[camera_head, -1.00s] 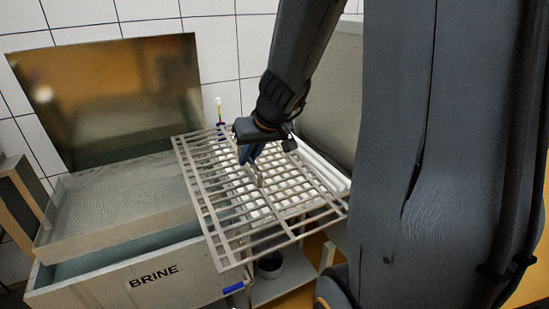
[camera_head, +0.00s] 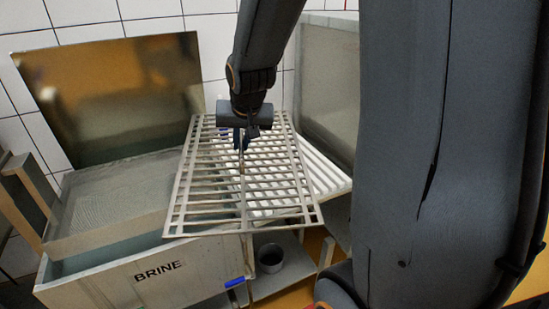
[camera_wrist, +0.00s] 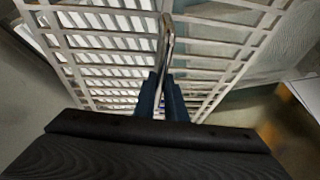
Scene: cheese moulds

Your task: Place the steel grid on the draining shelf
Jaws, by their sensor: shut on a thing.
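The steel grid (camera_head: 180,199) is a flat rectangle of pale metal bars. My gripper (camera_head: 242,150) is shut on an upright metal piece at the middle of the grid and holds it roughly level. In the wrist view my fingers (camera_wrist: 161,95) close on that piece, and the grid (camera_wrist: 240,12) spreads out beneath them. The white slatted draining shelf (camera_head: 325,176) lies behind and to the right, partly hidden under the grid. The grid's left part overhangs the brine tank. I cannot tell whether the grid touches the shelf.
The brine tank (camera_head: 120,278) stands at left with a raised metal lid (camera_head: 110,95) and a tray (camera_head: 110,205). A grey panel (camera_head: 325,85) rises behind the shelf. A small grey pot (camera_head: 270,258) stands below the grid. A wooden frame (camera_head: 30,195) is at far left.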

